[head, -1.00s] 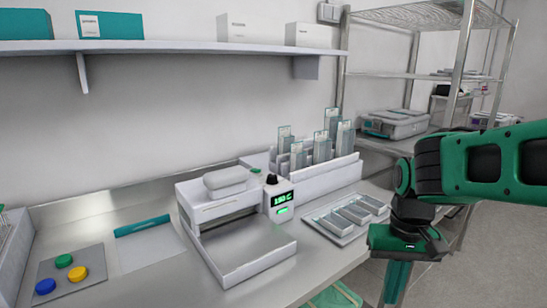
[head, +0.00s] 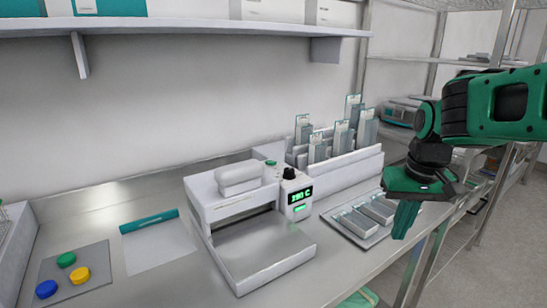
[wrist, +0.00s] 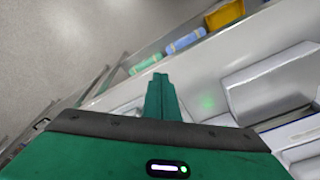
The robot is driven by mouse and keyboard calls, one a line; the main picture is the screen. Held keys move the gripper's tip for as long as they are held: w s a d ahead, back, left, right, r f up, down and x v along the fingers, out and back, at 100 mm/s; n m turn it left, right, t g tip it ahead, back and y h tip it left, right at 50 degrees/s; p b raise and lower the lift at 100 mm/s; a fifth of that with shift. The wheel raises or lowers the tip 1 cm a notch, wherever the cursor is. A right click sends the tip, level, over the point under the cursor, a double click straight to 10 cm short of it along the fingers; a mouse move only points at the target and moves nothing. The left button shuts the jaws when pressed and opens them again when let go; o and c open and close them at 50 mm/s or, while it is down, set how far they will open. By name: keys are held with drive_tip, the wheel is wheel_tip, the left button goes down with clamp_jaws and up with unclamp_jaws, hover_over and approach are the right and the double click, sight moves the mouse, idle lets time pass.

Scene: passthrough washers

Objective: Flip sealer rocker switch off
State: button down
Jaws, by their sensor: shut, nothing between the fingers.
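The sealer (head: 250,215) is a white machine on the steel counter, with a grey handle block on top and a flat grey plate in front. Its control panel (head: 297,196) has a lit green display, a black knob above, and a small lit green rocker switch (head: 299,208) below the display. My gripper (head: 402,222) is shut and empty, pointing down right of the sealer, above the tray's right end and apart from the panel. In the wrist view its closed green fingers (wrist: 160,95) show, with a blurred green glow to their right.
A tray (head: 349,233) of grey packs lies right of the sealer. A white rack (head: 350,168) of upright pouches stands behind. Left are a white sheet (head: 158,248) with a teal edge and a grey mat (head: 95,262) with coloured caps. A shelf (head: 200,25) hangs above.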

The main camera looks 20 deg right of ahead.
drive_tip(key=w+a+r+n+t+y, duration=0.1)
drive_tip(key=w+a+r, duration=0.4)
drive_tip(key=w, duration=0.6)
drive_tip(key=w+a+r+n+t, duration=0.2)
drive_tip(key=w+a+r+n, duration=0.2)
drive_tip(key=w, duration=0.7)
drive_tip(key=w+a+r+n+t+y, duration=0.1)
drive_tip(key=w+a+r+n, duration=0.1)
drive_tip(key=w+a+r, duration=0.5)
drive_tip(key=w+a, duration=0.1)
drive_tip(key=w, duration=0.3)
drive_tip(key=shift+w+n+t+y, duration=0.2)
drive_tip(key=shift+n+t+y, duration=0.1)
drive_tip(key=shift+n+t, duration=0.1)
hover_over(270, 162)
drive_tip(key=s, duration=0.2)
drive_tip(key=f, duration=0.8)
drive_tip(key=shift+w+d+f, duration=0.15)
drive_tip(key=shift+d, duration=0.05)
drive_tip(key=f, duration=0.3)
drive_tip(key=shift+s+d, duration=0.1)
drive_tip(key=shift+s, duration=0.2)
drive_tip(key=shift+f, duration=0.45)
